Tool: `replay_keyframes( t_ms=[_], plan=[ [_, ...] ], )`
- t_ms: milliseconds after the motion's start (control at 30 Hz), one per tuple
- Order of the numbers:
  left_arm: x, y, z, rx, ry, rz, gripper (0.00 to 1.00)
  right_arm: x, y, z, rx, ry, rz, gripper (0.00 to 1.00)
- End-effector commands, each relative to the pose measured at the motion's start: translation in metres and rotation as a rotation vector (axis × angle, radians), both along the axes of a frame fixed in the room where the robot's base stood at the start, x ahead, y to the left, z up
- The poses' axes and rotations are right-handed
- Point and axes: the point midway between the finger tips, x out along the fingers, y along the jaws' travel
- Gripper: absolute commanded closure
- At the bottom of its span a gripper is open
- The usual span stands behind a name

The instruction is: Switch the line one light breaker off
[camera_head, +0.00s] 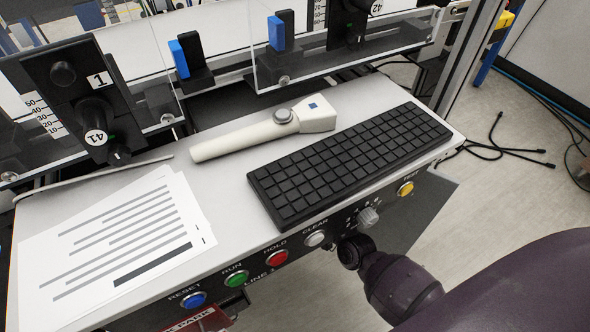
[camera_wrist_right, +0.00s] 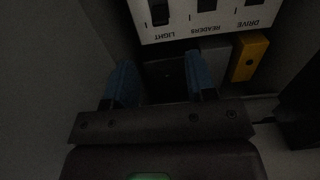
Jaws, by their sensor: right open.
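In the right wrist view a white breaker panel (camera_wrist_right: 181,26) shows at the top, with its labels upside down. The light breaker (camera_wrist_right: 159,13) is a black switch above the word LIGHT; its exact position is hard to tell in the dark. My right gripper (camera_wrist_right: 160,68) is open and empty, its two blue fingers apart just below the panel, roughly in line with the light breaker. In the head view my right arm reaches under the console front and its gripper is hidden. My left gripper is not in view.
The readers breaker (camera_wrist_right: 206,5) and drive breaker (camera_wrist_right: 251,2) sit beside it. A grey block (camera_wrist_right: 213,50) and a yellow block (camera_wrist_right: 250,57) lie near the right finger. Above is the LINE 1 console with a keyboard (camera_head: 350,160), scanner (camera_head: 245,139), papers (camera_head: 120,240) and coloured buttons (camera_head: 277,257).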

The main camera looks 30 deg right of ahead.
Motion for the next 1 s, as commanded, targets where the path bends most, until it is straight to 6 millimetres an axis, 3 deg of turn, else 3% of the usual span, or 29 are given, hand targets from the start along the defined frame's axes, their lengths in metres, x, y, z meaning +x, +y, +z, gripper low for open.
replay_keyframes(
  t_ms=[333, 600, 1000],
  plan=[
    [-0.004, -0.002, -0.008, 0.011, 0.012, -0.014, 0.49, 0.048, 0.002, -0.002, -0.001, 0.002, 0.001, 0.49],
    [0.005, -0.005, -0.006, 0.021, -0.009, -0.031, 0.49, 0.087, 0.003, -0.002, -0.001, 0.002, 0.001, 0.49],
    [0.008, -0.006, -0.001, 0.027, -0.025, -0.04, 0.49, 0.105, 0.003, 0.001, -0.001, 0.0, 0.0, 0.49]
  ],
)
